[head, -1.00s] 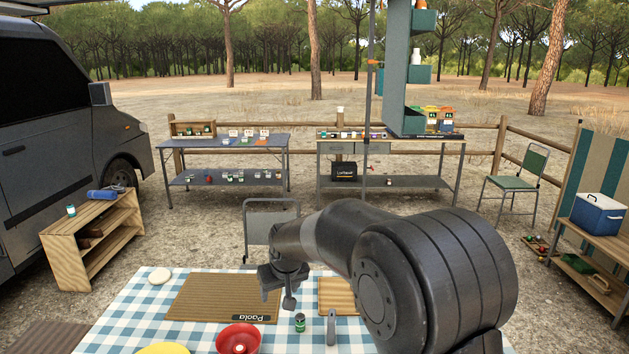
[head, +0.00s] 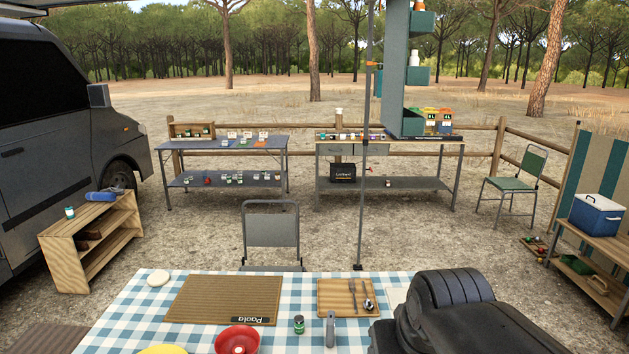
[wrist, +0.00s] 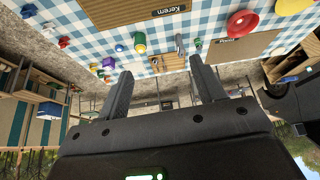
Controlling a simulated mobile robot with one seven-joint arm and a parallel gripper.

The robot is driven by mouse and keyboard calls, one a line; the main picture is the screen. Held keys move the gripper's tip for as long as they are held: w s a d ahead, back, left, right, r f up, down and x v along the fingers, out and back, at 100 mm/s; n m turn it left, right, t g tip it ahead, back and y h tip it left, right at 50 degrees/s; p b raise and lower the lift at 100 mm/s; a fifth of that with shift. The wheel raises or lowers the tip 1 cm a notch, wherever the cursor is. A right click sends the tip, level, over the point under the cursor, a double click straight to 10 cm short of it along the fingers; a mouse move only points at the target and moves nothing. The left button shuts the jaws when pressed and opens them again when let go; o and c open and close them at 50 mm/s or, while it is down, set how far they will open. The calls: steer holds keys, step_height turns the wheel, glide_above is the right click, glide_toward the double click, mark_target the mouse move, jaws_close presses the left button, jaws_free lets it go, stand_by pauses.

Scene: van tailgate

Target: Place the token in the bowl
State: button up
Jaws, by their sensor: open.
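A red bowl (head: 228,336) sits at the front edge of the head view on the checked cloth, partly cut off. A small pale round item (head: 239,349) shows inside it; I cannot tell whether it is the token. Red round things also show in the wrist view, one of them a dish (wrist: 242,22). No other thing is clearly recognisable as the token. My gripper (wrist: 160,76) shows in the wrist view with its two fingers spread and nothing between them. It is outside the head view, where only part of my arm shows at lower right.
The checked cloth (head: 135,309) carries a ribbed mat (head: 222,298), a wooden tray with cutlery (head: 325,301), a small green jar (head: 299,324) and a yellow dish (head: 163,350). A folding chair (head: 271,229) stands behind. A thin pole (head: 363,200) rises beyond the table.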

steer(key=s+d+f+m, duration=0.1)
steer(key=s+d, duration=0.1)
steer(key=s, duration=0.4)
steer(key=shift+f, duration=0.25)
